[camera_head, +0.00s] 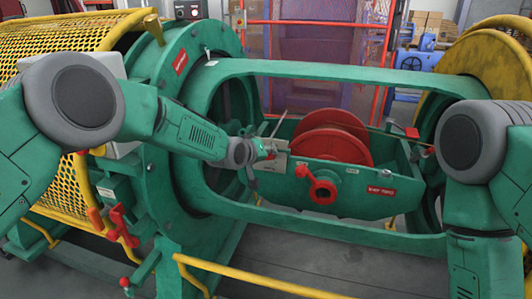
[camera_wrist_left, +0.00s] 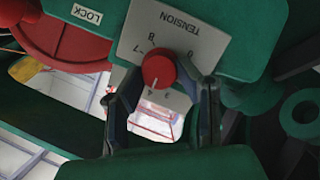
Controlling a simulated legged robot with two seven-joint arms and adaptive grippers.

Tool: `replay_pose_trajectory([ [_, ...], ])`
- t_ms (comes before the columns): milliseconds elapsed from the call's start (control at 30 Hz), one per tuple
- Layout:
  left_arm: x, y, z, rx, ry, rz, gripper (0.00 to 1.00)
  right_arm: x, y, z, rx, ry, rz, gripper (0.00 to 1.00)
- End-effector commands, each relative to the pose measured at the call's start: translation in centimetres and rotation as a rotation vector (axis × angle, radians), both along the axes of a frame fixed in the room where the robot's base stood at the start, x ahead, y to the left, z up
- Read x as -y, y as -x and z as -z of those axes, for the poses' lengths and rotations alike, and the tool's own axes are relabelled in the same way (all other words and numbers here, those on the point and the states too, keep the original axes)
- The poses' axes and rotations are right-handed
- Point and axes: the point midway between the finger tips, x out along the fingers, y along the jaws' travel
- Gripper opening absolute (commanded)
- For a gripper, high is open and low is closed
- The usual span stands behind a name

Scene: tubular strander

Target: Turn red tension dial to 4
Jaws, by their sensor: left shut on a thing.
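The red tension dial (camera_wrist_left: 158,69) sits on a grey plate (camera_wrist_left: 185,38) marked TENSION, which appears upside down in the left wrist view. A small pale mark shows on the dial's lower side, toward the digits 3 and 4; the exact reading is hard to tell. My left gripper (camera_wrist_left: 164,84) has its two dark fingers on either side of the dial and is shut on it. In the head view my left gripper (camera_head: 256,153) reaches the plate at the left of the green cradle, and its fingers are small there. My right gripper is out of view.
The green oval frame (camera_head: 330,70) surrounds the cradle. A yellow rail (camera_head: 250,280) runs along the front.

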Motion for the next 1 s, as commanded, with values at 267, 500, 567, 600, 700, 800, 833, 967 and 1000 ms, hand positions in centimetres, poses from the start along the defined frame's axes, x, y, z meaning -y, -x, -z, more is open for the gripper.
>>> replay_pose_trajectory([
  [267,0.2,0.5,1.0,-0.015,-0.022,0.011,0.01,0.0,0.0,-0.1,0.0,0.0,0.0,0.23],
  [500,0.2,0.6,1.1,-0.016,-0.021,0.012,0.33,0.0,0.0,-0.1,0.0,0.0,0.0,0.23],
  [567,0.2,0.5,1.0,-0.015,-0.02,0.011,0.5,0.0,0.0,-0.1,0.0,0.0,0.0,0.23],
  [600,0.2,0.5,0.9,-0.012,-0.02,0.01,0.5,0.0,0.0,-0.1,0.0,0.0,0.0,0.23],
  [700,0.1,0.4,0.6,-0.008,-0.018,0.009,0.5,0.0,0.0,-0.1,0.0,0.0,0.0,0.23],
  [800,0.1,0.3,0.4,-0.005,-0.017,0.008,0.5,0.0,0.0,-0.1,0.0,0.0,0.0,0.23],
  [833,0.1,0.3,0.4,-0.004,-0.017,0.007,0.5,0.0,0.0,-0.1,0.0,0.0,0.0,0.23],
  [967,-0.1,0.5,0.1,-0.003,-0.017,0.007,0.5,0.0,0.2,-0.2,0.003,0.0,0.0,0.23],
  [1000,-0.2,0.7,-0.1,-0.002,-0.017,0.007,0.5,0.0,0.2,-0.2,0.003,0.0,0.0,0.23],
])
